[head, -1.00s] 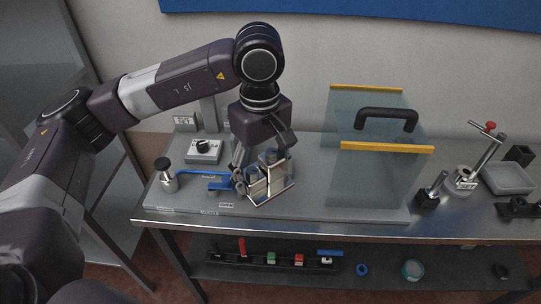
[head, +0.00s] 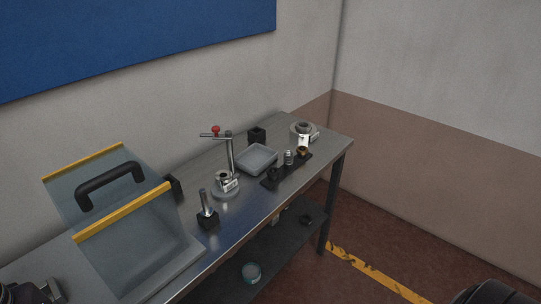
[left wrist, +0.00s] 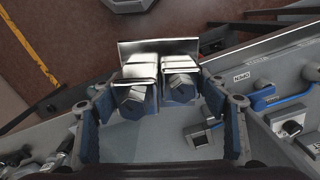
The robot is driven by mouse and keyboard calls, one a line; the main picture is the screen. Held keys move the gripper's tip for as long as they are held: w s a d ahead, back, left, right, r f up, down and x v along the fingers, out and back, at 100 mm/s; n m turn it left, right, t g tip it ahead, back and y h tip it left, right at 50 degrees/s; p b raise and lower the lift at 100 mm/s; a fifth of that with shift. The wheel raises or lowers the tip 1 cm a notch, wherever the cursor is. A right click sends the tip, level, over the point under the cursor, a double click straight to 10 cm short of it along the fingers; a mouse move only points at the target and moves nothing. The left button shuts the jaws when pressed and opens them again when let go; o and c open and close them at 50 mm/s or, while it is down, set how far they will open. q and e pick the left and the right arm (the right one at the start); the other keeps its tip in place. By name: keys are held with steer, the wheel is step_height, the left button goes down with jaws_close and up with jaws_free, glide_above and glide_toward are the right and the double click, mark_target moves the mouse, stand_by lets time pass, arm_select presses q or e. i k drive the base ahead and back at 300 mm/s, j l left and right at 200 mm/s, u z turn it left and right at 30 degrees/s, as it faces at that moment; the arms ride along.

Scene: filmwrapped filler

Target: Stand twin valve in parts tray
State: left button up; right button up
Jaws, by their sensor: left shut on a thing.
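The twin valve (left wrist: 160,75), a bright metal piece with two hex-ended blocks side by side on a flat plate, fills the middle of the left wrist view. My left gripper (left wrist: 158,108) is shut on it, with a blue-padded finger on each side. The parts tray (head: 257,158), a shallow grey tray, sits on the bench in the head view, and its inside looks empty. My left gripper is not clearly seen in the head view; a dark, partly cut-off shape stands at its lower left corner. My right gripper is not in view.
A clear guard (head: 125,235) with yellow edges and black handle stands left on the bench. A post with a red knob (head: 216,130) and a metal rod in a black block (head: 207,215) stand before the tray. A black holder (head: 272,178) with small parts lies right of it.

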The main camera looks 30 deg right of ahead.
mark_target(256, 161)
steer(key=i+l+z, duration=0.1)
steer(key=l, duration=0.35)
steer(key=i+l+z, duration=0.15)
steer(key=l, duration=0.25)
steer(key=i+l+z, duration=0.1)
steer(key=i+l, duration=0.2)
steer(key=i+l+z, duration=0.1)
steer(key=i+l, duration=0.15)
steer(key=l, duration=0.25)
